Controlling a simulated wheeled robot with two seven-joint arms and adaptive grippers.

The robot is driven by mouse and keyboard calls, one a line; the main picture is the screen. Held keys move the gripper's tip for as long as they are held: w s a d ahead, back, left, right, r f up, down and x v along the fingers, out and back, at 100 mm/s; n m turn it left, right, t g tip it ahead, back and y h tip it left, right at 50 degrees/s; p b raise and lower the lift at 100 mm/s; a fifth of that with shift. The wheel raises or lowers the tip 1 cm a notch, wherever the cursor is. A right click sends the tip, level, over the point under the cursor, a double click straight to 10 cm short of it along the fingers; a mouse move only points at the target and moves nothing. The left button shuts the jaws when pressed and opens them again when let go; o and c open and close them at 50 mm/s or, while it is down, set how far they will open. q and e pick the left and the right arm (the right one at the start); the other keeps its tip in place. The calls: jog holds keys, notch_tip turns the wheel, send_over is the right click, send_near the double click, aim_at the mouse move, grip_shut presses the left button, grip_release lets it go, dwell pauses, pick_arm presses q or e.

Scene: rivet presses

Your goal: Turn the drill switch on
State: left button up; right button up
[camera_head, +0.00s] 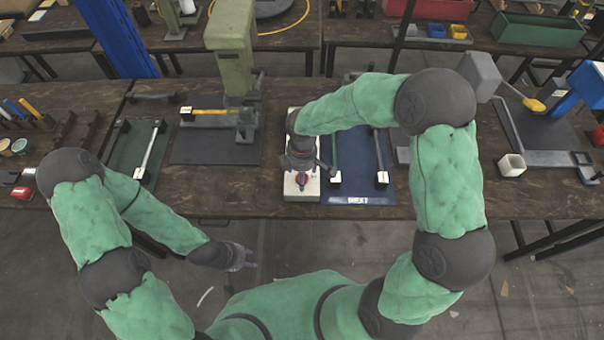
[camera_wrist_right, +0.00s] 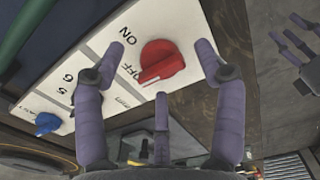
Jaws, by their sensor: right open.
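The drill switch is a red rotary knob (camera_head: 302,180) on a white panel (camera_head: 291,196) at the table's front edge. In the right wrist view the red knob (camera_wrist_right: 162,60) sits beside the printed words ON and OFF, and its pale mark lies on the OFF side. My right gripper (camera_head: 300,160) is over the panel, pointing down. In the wrist view its fingers (camera_wrist_right: 160,66) are spread around the knob with gaps; contact is not visible. My left gripper (camera_head: 240,258) hangs empty in front of the table. Its fingers (camera_wrist_right: 297,42) look spread in the wrist view.
A blue knob (camera_wrist_right: 47,123) and numbers are on the same panel. A blue mat (camera_head: 358,198) with tools lies right of it, and a green press (camera_head: 232,50) stands behind to the left.

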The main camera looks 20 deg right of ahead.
jog(key=c, duration=1.2)
jog(key=shift+c, duration=0.2)
